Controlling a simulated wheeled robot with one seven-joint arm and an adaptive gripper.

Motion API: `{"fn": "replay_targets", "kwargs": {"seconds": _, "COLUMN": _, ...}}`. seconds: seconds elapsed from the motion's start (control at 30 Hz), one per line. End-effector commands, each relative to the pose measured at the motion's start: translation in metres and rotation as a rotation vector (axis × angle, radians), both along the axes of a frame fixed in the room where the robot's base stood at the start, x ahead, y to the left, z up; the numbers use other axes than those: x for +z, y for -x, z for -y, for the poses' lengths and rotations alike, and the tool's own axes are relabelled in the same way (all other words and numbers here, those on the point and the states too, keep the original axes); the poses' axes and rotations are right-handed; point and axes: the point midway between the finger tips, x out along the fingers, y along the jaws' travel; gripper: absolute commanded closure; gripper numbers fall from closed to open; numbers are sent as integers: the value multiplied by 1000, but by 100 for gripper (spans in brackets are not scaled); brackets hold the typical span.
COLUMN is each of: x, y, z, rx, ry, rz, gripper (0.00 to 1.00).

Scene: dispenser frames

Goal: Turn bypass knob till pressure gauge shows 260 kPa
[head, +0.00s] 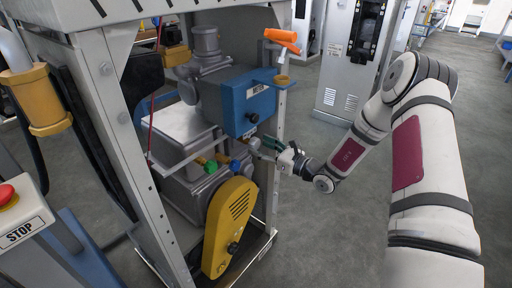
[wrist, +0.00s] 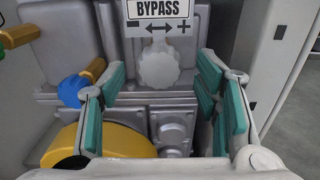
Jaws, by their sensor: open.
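The bypass knob (wrist: 159,68) is a pale, lobed knob on the grey machine housing. It sits under a white BYPASS label (wrist: 158,10) with a double arrow between minus and plus. My gripper (wrist: 158,84) is open, with one teal-padded finger on each side of the knob in the picture. The knob lies ahead of the fingers, and I see no contact. In the head view my gripper (head: 278,150) is at the right side of the machine, close to a small pale knob. No pressure gauge face can be read in either view.
A blue knob (wrist: 75,90) and a yellow cover (wrist: 105,143) are at left in the wrist view. The head view shows a blue box (head: 248,100), a green knob (head: 210,166), an orange funnel-like part (head: 282,38) and a frame post (head: 112,110). Open floor is at right.

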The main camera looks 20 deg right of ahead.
Motion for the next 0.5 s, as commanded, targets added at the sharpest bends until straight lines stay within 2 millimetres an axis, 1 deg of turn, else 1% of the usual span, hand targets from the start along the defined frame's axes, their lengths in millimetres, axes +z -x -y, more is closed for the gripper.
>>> {"fn": "replay_targets", "kwargs": {"seconds": 0.03, "x": -1, "y": -6, "z": -5, "rx": 2, "ry": 1, "rz": 2, "gripper": 43}}
{"fn": "replay_targets", "kwargs": {"seconds": 0.2, "x": 0, "y": -19, "z": -13, "rx": 0, "ry": 0, "rz": 1, "gripper": 43}}
{"fn": "replay_targets", "kwargs": {"seconds": 0.5, "x": 1, "y": -22, "z": -16, "rx": 0, "ry": 0, "rz": 0, "gripper": 43}}
